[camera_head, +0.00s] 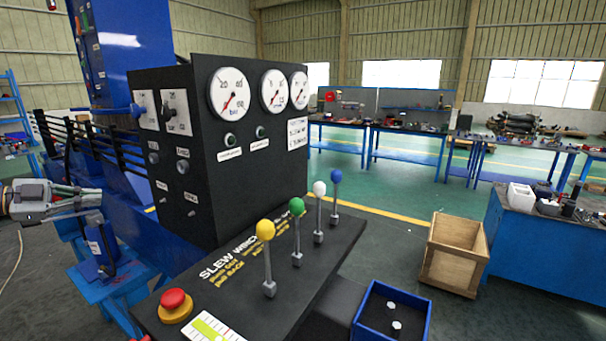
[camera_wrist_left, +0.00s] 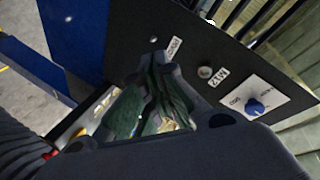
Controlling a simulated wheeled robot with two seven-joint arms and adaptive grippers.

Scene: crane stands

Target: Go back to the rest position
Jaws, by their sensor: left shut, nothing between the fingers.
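My left gripper (camera_head: 90,203) comes in from the left edge in the head view, with its fingers pointing right towards the black control panel (camera_head: 212,170). It is shut and empty, apart from the panel and left of it. In the left wrist view the fingers (camera_wrist_left: 160,75) are closed in front of the panel's side face, where a blue knob (camera_wrist_left: 255,107) and small labels show. The console has levers with yellow (camera_head: 265,229), green (camera_head: 297,206), white (camera_head: 319,188) and blue (camera_head: 336,175) balls. My right gripper is not in view.
A red push button (camera_head: 173,300) sits on the console's near left corner. A blue tray (camera_head: 368,325) with two small pieces is at the lower right. A wooden crate (camera_head: 450,262) stands on the floor beside a blue bench (camera_head: 540,250). Black railings (camera_head: 75,140) stand behind my left gripper.

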